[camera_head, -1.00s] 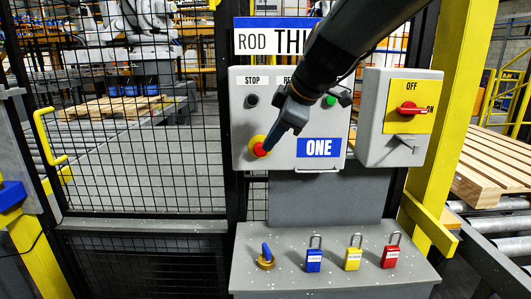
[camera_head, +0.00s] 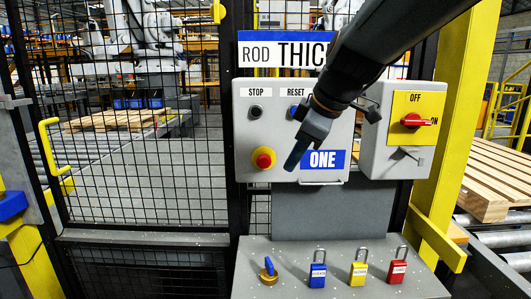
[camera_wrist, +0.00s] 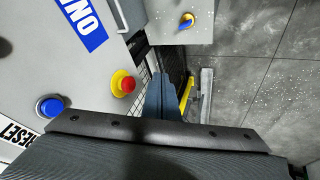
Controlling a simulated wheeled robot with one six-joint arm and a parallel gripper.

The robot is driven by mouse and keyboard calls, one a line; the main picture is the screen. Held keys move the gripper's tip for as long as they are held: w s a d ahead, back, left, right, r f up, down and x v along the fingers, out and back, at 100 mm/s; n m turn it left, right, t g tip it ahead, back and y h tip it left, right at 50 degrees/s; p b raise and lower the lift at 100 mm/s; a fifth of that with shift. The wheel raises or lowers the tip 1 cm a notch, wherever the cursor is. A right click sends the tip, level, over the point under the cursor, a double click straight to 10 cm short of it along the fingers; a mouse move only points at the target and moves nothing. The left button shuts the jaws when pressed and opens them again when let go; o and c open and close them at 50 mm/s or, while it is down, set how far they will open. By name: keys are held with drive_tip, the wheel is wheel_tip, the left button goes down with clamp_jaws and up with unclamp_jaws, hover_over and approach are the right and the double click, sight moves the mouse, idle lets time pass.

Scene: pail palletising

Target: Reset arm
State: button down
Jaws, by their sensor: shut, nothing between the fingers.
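My gripper (camera_head: 291,166) is shut and empty, its blue-grey fingers pointing down in front of the grey control box (camera_head: 244,138). Its tips are to the right of the red push button on a yellow collar (camera_head: 263,159) and apart from it. In the wrist view, the shut fingers (camera_wrist: 160,82) point away from the camera, with the red button (camera_wrist: 128,85) to their left. The blue RESET button (camera_wrist: 49,107) is at the left there. In the head view my arm partly covers the box and hides its upper right.
A switch box with a red handle (camera_head: 414,120) stands to the right. A brass lock with a blue key (camera_head: 268,271) and blue (camera_head: 317,270), yellow (camera_head: 358,271) and red (camera_head: 397,271) padlocks sit on the grey shelf. A mesh gate (camera_head: 140,190) fills the left.

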drive_tip(key=s+d+f+m+g+h, duration=0.1)
drive_tip(key=s+d+f+m, duration=0.2)
drive_tip(key=f, duration=0.5)
drive_tip(key=s+d+f+m+g+h, duration=0.1)
drive_tip(key=s+d+f+m+g, duration=0.1)
drive_tip(key=s+d+f+m, duration=0.2)
drive_tip(key=s+d+f+m+g+h, duration=0.1)
drive_tip(key=s+d+f+m, duration=0.2)
drive_tip(key=s+f+m, duration=0.4)
wheel_tip(320, 180, down, 7)
drive_tip(key=shift+s+d+f+g+h, duration=0.1)
drive_tip(key=shift+s+d+g+h, duration=0.25)
drive_tip(key=shift+s, duration=0.8)
